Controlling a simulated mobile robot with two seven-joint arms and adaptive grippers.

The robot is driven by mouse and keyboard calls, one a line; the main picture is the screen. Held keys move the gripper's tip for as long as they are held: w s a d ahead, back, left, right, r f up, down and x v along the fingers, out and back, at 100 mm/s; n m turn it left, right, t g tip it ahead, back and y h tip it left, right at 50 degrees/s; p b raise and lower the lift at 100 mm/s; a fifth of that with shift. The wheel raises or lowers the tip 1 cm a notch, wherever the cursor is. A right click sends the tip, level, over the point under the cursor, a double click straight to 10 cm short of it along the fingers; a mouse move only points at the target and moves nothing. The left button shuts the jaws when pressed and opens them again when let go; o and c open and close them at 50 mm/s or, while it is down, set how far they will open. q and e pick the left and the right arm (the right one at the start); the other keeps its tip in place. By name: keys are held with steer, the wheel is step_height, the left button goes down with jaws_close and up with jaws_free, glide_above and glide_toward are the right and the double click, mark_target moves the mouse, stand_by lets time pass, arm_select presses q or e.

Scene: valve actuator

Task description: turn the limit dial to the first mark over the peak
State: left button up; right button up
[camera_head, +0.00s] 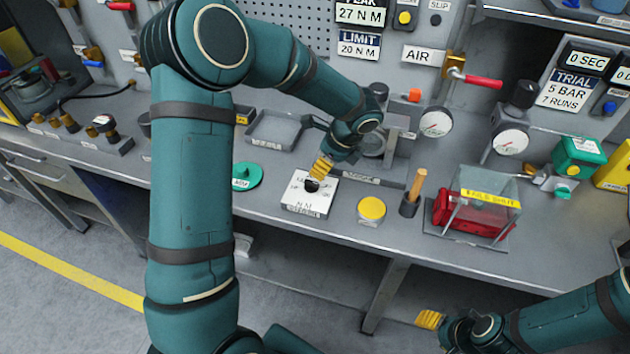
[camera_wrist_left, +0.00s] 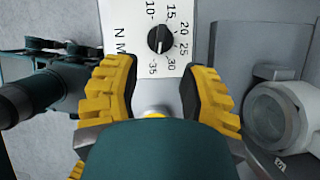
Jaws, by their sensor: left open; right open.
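The limit dial is a black knob (camera_head: 311,186) on a white plate (camera_head: 301,206) on the bench. In the left wrist view the knob (camera_wrist_left: 159,39) sits amid printed numbers from 10 to 35; its pale pointer line is too small to read surely. My left gripper (camera_head: 321,168) has yellow fingers and hangs just above the knob. In the left wrist view its fingers (camera_wrist_left: 160,78) are apart, with the knob beyond their tips and nothing between them. A sign reads LIMIT 20 N M (camera_head: 359,44); the partly cut sign above reads 27 N M (camera_head: 359,15). My right gripper (camera_head: 430,319) is open, low in front of the bench.
A yellow-topped round can (camera_head: 371,210), a holder with a wooden handle (camera_head: 409,205) and a clear-covered red box (camera_head: 470,212) stand to the right. A green disc (camera_head: 246,177) and a grey tray (camera_head: 274,130) lie to the left and behind. Gauges stand further back.

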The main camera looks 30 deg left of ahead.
mark_target(312, 183)
arm_select(q)
steer(key=b+x, duration=0.1)
steer(key=x, duration=0.7)
steer(key=shift+w+a+f, duration=0.1)
steer(key=shift+f, duration=0.3)
steer(key=shift+o, duration=0.2)
jaws_close()
